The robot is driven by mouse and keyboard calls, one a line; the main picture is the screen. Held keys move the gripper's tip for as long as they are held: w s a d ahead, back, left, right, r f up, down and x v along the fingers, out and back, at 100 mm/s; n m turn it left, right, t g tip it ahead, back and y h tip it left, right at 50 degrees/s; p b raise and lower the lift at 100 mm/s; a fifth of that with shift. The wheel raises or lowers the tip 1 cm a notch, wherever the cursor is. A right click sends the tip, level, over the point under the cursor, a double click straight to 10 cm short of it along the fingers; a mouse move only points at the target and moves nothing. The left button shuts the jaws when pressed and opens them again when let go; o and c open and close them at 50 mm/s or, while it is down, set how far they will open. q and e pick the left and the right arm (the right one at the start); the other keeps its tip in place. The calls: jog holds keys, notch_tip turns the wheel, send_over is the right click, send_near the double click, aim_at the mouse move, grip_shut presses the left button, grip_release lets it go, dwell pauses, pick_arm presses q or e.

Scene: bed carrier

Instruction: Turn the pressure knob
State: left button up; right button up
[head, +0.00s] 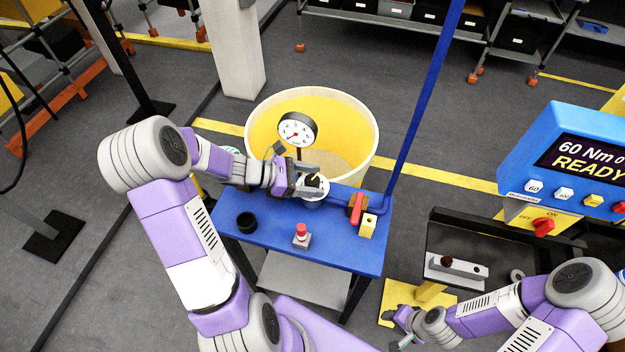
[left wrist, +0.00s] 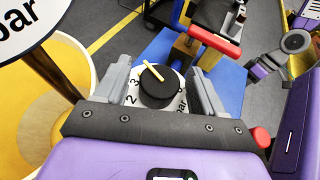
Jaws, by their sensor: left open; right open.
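The black pressure knob (head: 317,181) with a pale yellow pointer bar sits on a white numbered dial on the blue table (head: 270,245). In the left wrist view the knob (left wrist: 161,90) lies between the two grey fingers of my left gripper (left wrist: 161,86), with a gap on each side. The numbers 2 and 3 and the word "bar" show on the dial plate. My left gripper (head: 313,181) is open around the knob, partly hiding it in the head view. A round pressure gauge (head: 297,130) with a red needle stands behind it. My right gripper (head: 397,329) is open and empty at lower right.
A yellow-lined bin (head: 355,120) stands behind the table. A blue display unit (head: 570,155) reading "60 Nm READY" stands at right.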

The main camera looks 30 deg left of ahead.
pick_arm(q)
jog(key=shift+w+d, duration=0.1)
jog(key=shift+d, duration=0.05)
jog(key=c, duration=1)
jog(key=shift+o, duration=0.2)
jog(key=shift+f+n+t+y+b, duration=0.15)
jog(key=shift+n+t+y+b, duration=0.45)
jog(key=shift+b, duration=0.25)
jog(key=n+t+y+b, duration=0.2)
jog(key=n+y+b, duration=0.2)
jog(key=b, duration=0.5)
jog(key=n+t+y+b, duration=0.2)
jog(key=n+y+b, duration=0.3)
jog(key=b, duration=0.3)
jog(key=shift+f+y+b, duration=0.2)
jog(key=shift+y+b, duration=0.1)
jog(key=shift+b, duration=0.05)
jog(key=shift+r+n+y+b, duration=0.1)
jog(key=shift+n+y+b, duration=0.5)
jog(key=shift+n+y, duration=0.1)
jog(key=shift+r+n+y+b, duration=0.15)
jog(key=shift+n+y+b, duration=0.2)
jog(key=shift+n+y, duration=0.35)
jog(key=o, duration=1)
jog(key=shift+c, duration=0.2)
